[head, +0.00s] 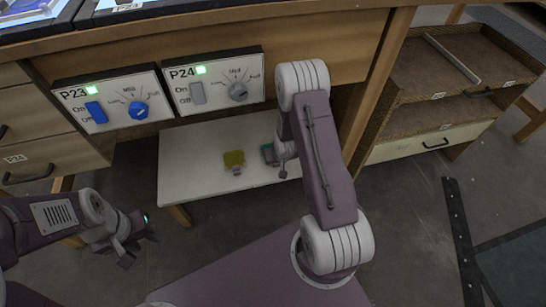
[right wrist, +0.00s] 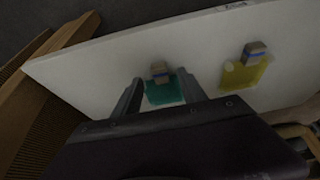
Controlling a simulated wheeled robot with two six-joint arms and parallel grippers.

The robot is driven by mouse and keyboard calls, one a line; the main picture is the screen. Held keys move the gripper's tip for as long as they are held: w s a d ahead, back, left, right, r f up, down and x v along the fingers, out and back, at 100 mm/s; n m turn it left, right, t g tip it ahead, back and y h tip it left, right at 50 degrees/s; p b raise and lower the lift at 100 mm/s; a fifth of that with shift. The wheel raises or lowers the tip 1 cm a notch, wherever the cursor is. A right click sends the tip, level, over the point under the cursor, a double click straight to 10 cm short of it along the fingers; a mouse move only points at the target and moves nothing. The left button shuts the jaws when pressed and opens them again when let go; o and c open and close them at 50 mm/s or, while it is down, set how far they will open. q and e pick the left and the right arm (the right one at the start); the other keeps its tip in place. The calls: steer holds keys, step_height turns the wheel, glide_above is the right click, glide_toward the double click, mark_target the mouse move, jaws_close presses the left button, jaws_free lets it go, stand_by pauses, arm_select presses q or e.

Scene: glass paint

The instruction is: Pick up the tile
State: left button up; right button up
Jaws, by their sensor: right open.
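A teal tile (head: 267,152) lies on the low white table, partly hidden by my right arm in the head view. In the right wrist view the teal tile (right wrist: 165,93) lies between the two fingers of my open right gripper (right wrist: 163,88), with a small grey, blue-banded piece at its far edge. I cannot tell whether the fingers touch it. A yellow tile (head: 234,158) with a similar piece lies to its left in the head view. My left gripper (head: 140,245) is open and empty, away from the table at lower left.
The white table (head: 190,165) has bare room left of the tiles. Above it hang control panels P23 (head: 112,98) and P24 (head: 213,80) with lit green lamps. A shelf unit with a drawer (head: 425,145) stands at right.

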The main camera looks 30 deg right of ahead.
steer(key=x, duration=0.3)
steer(key=shift+b, duration=0.4)
steer(key=shift+s+a+r, duration=0.1)
steer(key=shift+r, duration=0.05)
jaws_close()
arm_select(q)
steer(key=shift+f, duration=0.9)
